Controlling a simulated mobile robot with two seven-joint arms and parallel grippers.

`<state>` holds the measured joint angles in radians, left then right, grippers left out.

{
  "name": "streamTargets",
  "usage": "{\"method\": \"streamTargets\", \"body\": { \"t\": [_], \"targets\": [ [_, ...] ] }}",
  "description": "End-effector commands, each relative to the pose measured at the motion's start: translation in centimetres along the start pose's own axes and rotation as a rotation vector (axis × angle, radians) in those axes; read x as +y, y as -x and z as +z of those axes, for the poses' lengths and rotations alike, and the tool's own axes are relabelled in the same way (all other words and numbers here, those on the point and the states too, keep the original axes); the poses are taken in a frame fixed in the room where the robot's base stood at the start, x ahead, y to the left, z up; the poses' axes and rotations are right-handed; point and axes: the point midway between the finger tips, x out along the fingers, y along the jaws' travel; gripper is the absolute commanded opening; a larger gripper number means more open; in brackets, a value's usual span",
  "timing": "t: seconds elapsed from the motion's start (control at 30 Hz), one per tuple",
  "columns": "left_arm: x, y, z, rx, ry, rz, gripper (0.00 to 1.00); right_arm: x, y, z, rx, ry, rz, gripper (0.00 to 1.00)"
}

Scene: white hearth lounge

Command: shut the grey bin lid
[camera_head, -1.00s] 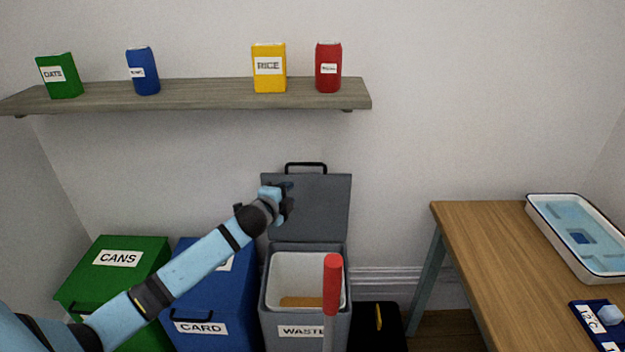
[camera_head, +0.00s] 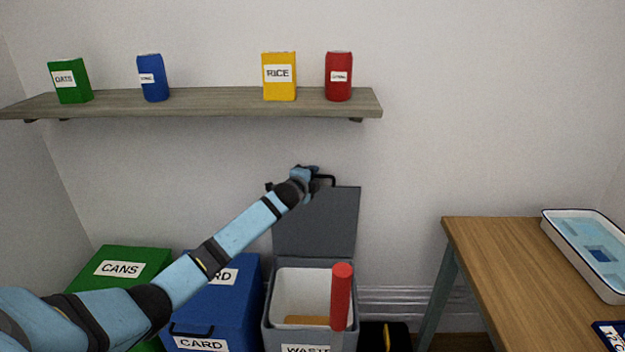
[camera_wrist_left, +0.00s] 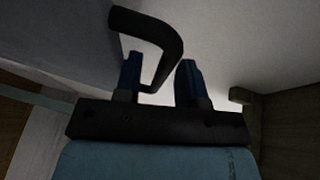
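The grey bin (camera_head: 268,325) with the WASTE label stands on the floor by the wall. Its grey lid (camera_head: 325,225) is open and stands upright against the wall, with a black handle (camera_head: 328,179) on its top edge. My left gripper (camera_head: 312,171) is at the left part of this handle. In the left wrist view my left gripper (camera_wrist_left: 160,78) has its two blue fingers apart. The black handle (camera_wrist_left: 150,24) curves over the fingers, and its end shows in the gap between them. Whether they touch it I cannot tell. My right gripper is not in view.
A blue CARD bin (camera_head: 225,305) and a green CANS bin (camera_head: 118,272) stand to the left. A shelf (camera_head: 210,103) with several packages is above. A red cylinder (camera_head: 341,297) shows over the grey bin's right side. A wooden table (camera_head: 510,270) is at the right.

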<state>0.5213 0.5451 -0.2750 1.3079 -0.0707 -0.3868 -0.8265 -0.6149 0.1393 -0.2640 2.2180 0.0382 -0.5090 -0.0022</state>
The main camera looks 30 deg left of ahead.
Motion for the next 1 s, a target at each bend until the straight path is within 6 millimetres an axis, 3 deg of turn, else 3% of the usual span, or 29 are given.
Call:
{"method": "streamTargets", "body": {
  "t": [0.37, 0.53, 1.0],
  "targets": [
    [-0.02, -0.62, 0.01, 0.0, 0.0, 0.0, 0.37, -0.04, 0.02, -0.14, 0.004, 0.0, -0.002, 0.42],
    [-0.01, -0.61, 0.01, 0.0, 0.0, 0.0, 0.0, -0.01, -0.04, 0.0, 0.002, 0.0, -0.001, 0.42],
    [0.48, -0.68, -0.03, 0.001, -0.011, -0.028, 0.0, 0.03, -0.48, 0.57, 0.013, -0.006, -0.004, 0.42]
  ]
}}
